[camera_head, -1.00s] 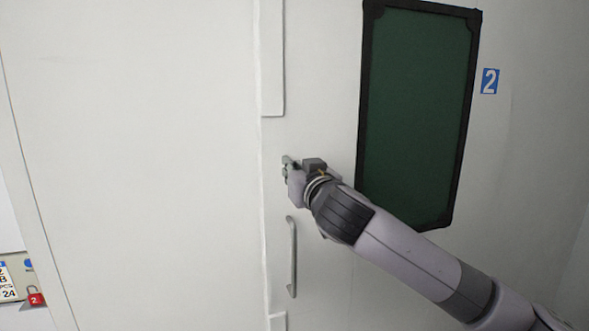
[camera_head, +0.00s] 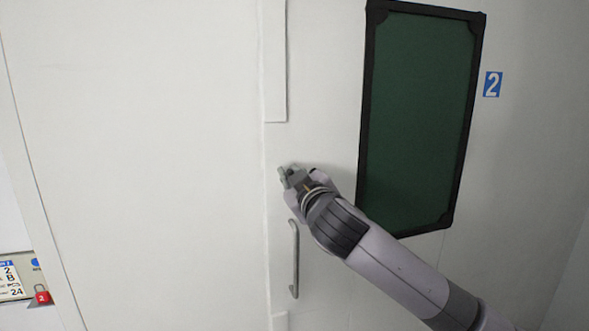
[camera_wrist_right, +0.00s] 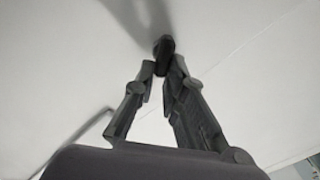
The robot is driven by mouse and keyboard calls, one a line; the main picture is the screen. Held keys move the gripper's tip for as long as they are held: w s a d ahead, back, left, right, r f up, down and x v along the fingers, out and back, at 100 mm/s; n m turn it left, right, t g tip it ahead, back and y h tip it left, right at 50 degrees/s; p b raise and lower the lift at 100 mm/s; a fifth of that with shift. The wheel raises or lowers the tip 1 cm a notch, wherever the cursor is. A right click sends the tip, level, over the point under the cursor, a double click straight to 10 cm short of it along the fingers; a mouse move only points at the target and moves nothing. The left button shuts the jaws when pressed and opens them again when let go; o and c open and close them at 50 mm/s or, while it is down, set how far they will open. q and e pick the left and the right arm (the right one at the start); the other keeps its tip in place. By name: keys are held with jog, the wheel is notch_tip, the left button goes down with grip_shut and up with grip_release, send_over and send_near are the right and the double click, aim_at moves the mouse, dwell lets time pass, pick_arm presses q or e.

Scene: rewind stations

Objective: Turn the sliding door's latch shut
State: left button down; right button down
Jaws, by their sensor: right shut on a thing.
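The white sliding door (camera_head: 335,140) is in the head view, with a vertical seam left of my right gripper. My right gripper (camera_head: 286,174) is at the door's left edge, above the handle, with its wrist rolled. In the right wrist view its fingers (camera_wrist_right: 160,72) close on the small dark latch (camera_wrist_right: 163,47), which stands out from the white surface. In the head view the latch is mostly hidden by the fingers, so its exact angle is hard to tell. My left gripper is in neither view.
A vertical grey bar handle (camera_head: 294,258) is just below my right gripper. A red padlock-shaped tag (camera_head: 41,295) is at lower left.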

jog(key=shift+s+a+f+n+p, duration=0.1)
jog(key=shift+f+n+p, duration=0.15)
jog(key=shift+n+p, duration=1.15)
jog(key=shift+a+f+n+p, duration=0.2)
jog(key=shift+n+p, duration=0.3)
jog(key=shift+n, duration=1.75)
jog(key=shift+s+a+f+n+p, duration=0.1)
jog(key=shift+f+n+p, duration=0.15)
jog(key=shift+n+p, duration=1.15)
jog(key=shift+f+n+b, duration=0.1)
jog(key=shift+n+b, duration=0.3)
jog(key=shift+n, duration=0.25)
jog(key=c, duration=1.6)
grip_release()
jog(key=shift+c, duration=0.2)
jog(key=shift+w, duration=0.1)
jog(key=v, duration=1.2)
